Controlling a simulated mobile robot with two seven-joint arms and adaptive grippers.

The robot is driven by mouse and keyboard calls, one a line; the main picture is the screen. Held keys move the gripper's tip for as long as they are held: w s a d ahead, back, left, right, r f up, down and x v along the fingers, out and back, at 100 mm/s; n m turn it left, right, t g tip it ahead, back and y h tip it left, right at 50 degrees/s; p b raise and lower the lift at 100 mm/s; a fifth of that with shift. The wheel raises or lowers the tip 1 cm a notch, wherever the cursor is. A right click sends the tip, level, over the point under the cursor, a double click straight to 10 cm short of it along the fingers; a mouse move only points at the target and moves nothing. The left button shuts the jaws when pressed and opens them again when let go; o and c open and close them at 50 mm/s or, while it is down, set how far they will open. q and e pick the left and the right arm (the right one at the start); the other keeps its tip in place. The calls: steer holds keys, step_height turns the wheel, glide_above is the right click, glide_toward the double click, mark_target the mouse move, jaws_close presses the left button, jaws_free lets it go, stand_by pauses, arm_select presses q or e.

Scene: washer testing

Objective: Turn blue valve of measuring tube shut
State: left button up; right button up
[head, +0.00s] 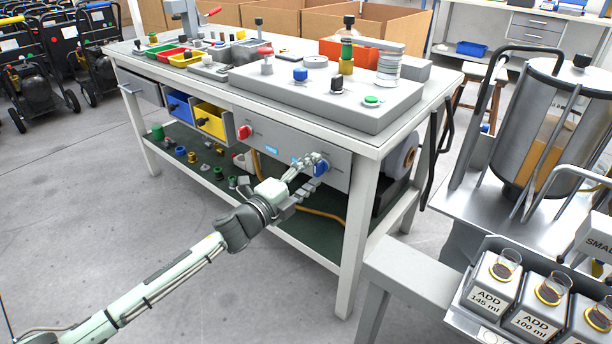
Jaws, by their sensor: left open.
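The knob's turned position is too small to read. A red knob (244,132) is on the same panel further left. My right gripper is out of view.
The workbench top (216,81) holds a grey test plate (300,97) with several knobs and washers. A lower shelf (270,205) holds loose parts and a yellow hose. At right stand a metal tank (520,125) and labelled measuring cups (490,285).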

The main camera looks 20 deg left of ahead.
arm_select(q)
steer(key=v, duration=1.2)
steer(key=s+a+f+n+g+y, duration=0.2)
steer(key=s+a+f+n+y, duration=0.15)
steer(key=f+n, duration=0.3)
steer(key=s+a+f+n+g+y, duration=0.2)
steer(key=a+f+n+g+y, duration=0.1)
steer(key=f+n+y, duration=0.3)
steer(key=s+d+f+n+g+h, duration=0.1)
steer(key=s+f+n+g, duration=0.3)
steer(key=s, duration=0.5)
steer(key=s+d+f+n+g+h+p, duration=0.1)
steer(key=s+d+f+n+g, duration=0.2)
steer(key=s+f, duration=0.6)
steer(key=shift+s+f+n+g, duration=0.25)
steer(key=shift+n+g, duration=0.1)
steer(key=shift+g, duration=0.65)
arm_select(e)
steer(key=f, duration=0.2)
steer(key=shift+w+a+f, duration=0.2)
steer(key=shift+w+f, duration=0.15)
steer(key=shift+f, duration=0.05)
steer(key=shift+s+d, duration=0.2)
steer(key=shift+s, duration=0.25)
arm_select(q)
steer(key=shift+c, duration=0.2)
